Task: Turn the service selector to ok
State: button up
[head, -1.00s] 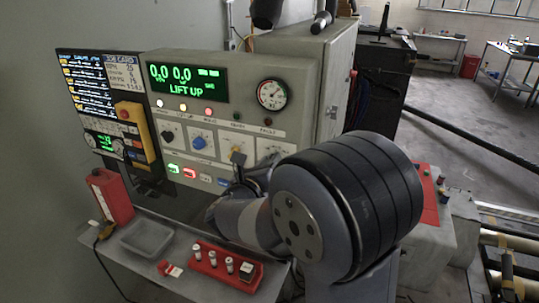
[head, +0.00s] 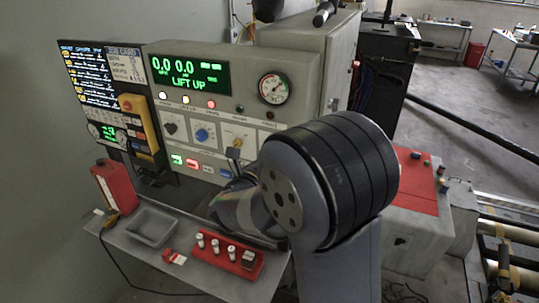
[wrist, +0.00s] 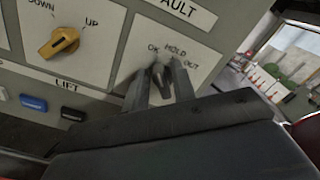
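The service selector (wrist: 163,82) is a small dark pointer knob on a white plate marked OK, HOLD and OUT. It shows in the wrist view, its upper end pointing up and slightly left, near the OK mark. My gripper (wrist: 161,80) is at the plate, one finger on each side of the knob. The fingers stand apart, and a narrow gap shows between the left finger and the knob; contact on the right is hard to judge. In the head view my arm hides the selector and the fingers.
The yellow lift knob (wrist: 59,42), marked DOWN and UP, sits left of the selector, with black and blue buttons (wrist: 74,113) below. In the head view the panel display (head: 188,74) reads LIFT UP. A grey tray (head: 152,227) and red rack (head: 228,258) stand on the shelf below.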

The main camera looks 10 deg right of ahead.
jog(key=shift+o, duration=0.5)
jog(key=b+v, duration=0.2)
jog(key=v, duration=0.9)
jog(key=shift+w+d, duration=0.1)
jog(key=shift+w, duration=0.05)
jog(key=p+x, duration=0.1)
jog(key=x, duration=0.9)
jog(key=shift+w+d+p, duration=0.2)
jog(key=shift+w+p, duration=0.1)
jog(key=shift+p, duration=0.1)
jog(key=shift+s, duration=0.1)
